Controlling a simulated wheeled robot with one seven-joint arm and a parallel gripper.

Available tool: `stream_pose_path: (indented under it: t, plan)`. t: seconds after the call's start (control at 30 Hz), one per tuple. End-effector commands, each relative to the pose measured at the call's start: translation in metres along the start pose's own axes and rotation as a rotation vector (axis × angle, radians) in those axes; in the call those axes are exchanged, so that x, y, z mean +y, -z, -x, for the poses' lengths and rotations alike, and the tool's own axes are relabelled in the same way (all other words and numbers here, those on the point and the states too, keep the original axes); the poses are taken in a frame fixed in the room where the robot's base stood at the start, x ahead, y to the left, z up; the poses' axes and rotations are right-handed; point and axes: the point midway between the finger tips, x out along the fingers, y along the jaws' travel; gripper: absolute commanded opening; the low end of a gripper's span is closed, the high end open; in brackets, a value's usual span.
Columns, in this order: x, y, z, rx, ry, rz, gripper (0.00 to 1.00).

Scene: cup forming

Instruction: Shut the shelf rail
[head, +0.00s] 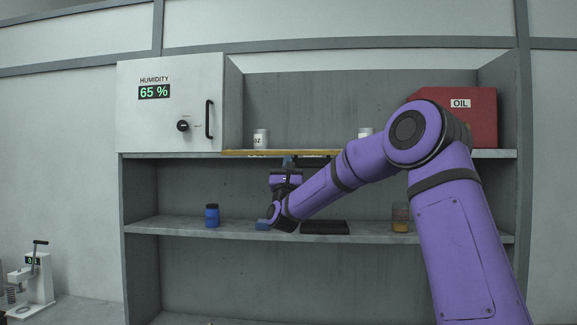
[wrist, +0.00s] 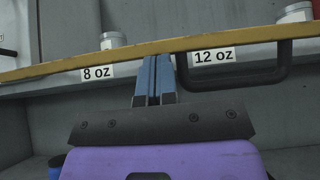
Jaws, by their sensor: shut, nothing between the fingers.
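The shelf rail is a yellow bar (head: 250,153) along the front edge of the upper shelf in the head view. In the wrist view the rail (wrist: 60,67) runs across the picture, with labels "8 oz" and "12 oz" below it and a dark handle (wrist: 245,82) at the right. My gripper (head: 289,160) points up at the rail from below. In the wrist view its blue fingers (wrist: 153,62) are together and empty, with tips close under the rail, between the labels. I cannot tell whether they touch it. My arm hides the rail's right part in the head view.
White cans (head: 260,138) stand behind the rail on the upper shelf. A red OIL box (head: 483,112) is at right and a humidity cabinet (head: 165,120) at left. The lower shelf (head: 170,225) holds a blue jar (head: 212,215), a black tray (head: 325,227) and an amber jar (head: 401,218).

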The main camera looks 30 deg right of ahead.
Motion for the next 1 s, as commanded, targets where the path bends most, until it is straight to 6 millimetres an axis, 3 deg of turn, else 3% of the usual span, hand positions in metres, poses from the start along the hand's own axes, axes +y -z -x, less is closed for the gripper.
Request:
stream_pose_path:
  t: [0.47, 1.0]
  plan:
    - [0.0, -0.012, -0.006, 0.111, 0.001, -0.001, 0.0]
    - [0.0, -0.041, -0.032, 0.568, 0.001, -0.004, 0.0]
